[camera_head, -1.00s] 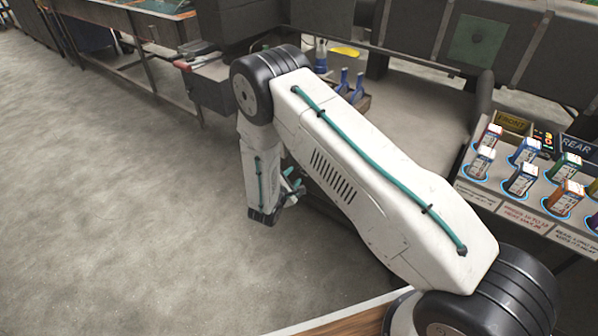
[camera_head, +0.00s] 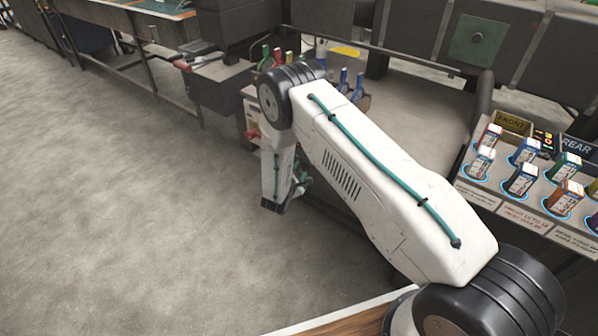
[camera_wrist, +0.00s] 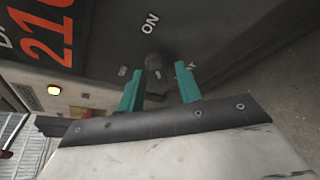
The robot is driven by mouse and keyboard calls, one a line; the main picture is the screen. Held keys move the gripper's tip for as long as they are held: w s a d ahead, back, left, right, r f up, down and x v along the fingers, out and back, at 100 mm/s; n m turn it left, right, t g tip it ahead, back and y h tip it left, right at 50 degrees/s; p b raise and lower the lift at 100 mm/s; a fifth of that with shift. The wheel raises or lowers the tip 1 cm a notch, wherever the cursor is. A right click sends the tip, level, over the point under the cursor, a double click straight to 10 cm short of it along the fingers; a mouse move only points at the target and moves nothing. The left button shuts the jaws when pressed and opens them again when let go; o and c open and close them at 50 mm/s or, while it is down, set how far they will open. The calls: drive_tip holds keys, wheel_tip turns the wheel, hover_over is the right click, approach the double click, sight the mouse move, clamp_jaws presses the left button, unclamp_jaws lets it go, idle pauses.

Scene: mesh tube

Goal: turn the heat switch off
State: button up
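A dark rotary switch (camera_wrist: 153,61) sits on a dark panel (camera_wrist: 105,40) in the wrist view. "ON" is printed by it, with smaller partly legible marks on either side. My gripper (camera_wrist: 160,68) is open, with one teal finger at each side of the switch in the picture. I cannot tell whether the fingers touch it. In the head view my gripper (camera_head: 300,180) hangs low beyond my arm, mostly hidden. The switch cannot be made out there.
In the head view, a tilted rack (camera_head: 508,212) of small boxes stands at the right, and blue-handled tools (camera_head: 350,82) stand behind my arm. Open floor (camera_head: 120,200) lies left.

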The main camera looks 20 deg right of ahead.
drive_tip(key=c, duration=0.4)
drive_tip(key=shift+c, duration=0.2)
drive_tip(key=shift+n, duration=0.3)
drive_tip(key=shift+w+a+r+n+g, duration=0.1)
drive_tip(key=shift+n+g, duration=0.6)
drive_tip(key=shift+n, duration=0.2)
drive_tip(key=shift+w+n+g+h, duration=0.1)
drive_tip(key=shift+n+g+h, duration=0.55)
drive_tip(key=shift+n, duration=0.55)
clamp_jaws()
drive_tip(key=n+g, duration=0.1)
drive_tip(key=n, duration=0.1)
drive_tip(key=n+g+h, duration=0.1)
drive_tip(key=shift+w+n+h, duration=0.15)
drive_tip(key=shift+n+h, duration=0.1)
drive_tip(key=shift+n, duration=0.15)
drive_tip(key=shift+w+n+g+h, duration=0.1)
drive_tip(key=shift+n+g+h, duration=0.55)
drive_tip(key=shift+n, duration=0.45)
drive_tip(key=shift+n+g+h, duration=0.3)
drive_tip(key=shift+n+h, duration=0.05)
drive_tip(key=shift+n, duration=0.35)
drive_tip(key=shift+w+r, duration=0.1)
drive_tip(key=shift+r, duration=0.05)
